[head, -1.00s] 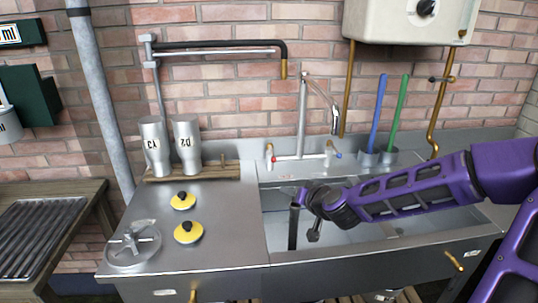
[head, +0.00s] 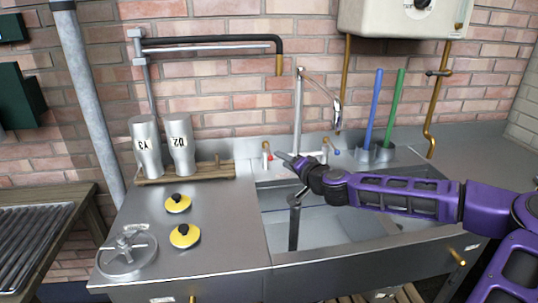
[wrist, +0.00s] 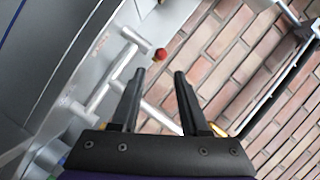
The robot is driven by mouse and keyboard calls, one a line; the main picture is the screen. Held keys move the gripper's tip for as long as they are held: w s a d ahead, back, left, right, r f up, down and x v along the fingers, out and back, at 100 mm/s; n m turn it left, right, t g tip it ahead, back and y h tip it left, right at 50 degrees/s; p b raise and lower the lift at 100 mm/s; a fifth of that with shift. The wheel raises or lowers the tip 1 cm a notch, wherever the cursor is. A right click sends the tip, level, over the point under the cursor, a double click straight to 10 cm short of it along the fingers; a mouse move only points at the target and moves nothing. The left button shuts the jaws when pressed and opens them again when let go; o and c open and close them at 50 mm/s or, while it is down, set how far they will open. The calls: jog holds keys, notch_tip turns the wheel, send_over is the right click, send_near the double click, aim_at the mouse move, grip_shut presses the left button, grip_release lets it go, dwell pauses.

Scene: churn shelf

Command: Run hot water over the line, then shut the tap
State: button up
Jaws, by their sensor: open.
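The steel mixer tap (head: 299,108) stands at the back of the sink, its spout curving right. No water stream is visible under it. Its red-marked hot handle (head: 267,152) is on the left; the blue-marked cold handle (head: 328,147) is on the right. My gripper (head: 283,157) is open and empty, just right of the red-marked handle. In the wrist view the red knob (wrist: 160,54) lies just beyond and between the open fingertips (wrist: 158,75), apart from them. A black pipe with a brass end (head: 210,42) runs along the wall; I cannot tell whether it is the line.
The steel sink (head: 395,246) lies below my arm. Two metal cups (head: 145,148) (head: 180,145) stand on a wooden rack. Yellow-rimmed discs (head: 185,236) lie on the left counter. Blue (head: 373,110) and green (head: 395,110) brush handles stand right of the tap. A white heater (head: 400,18) hangs above.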

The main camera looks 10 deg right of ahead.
aim_at(269, 151)
jog(key=x, duration=1)
jog(key=shift+s, duration=0.1)
grip_shut()
jog(key=shift+a+f, duration=0.15)
jog(key=shift+f, duration=0.05)
dwell(0.9)
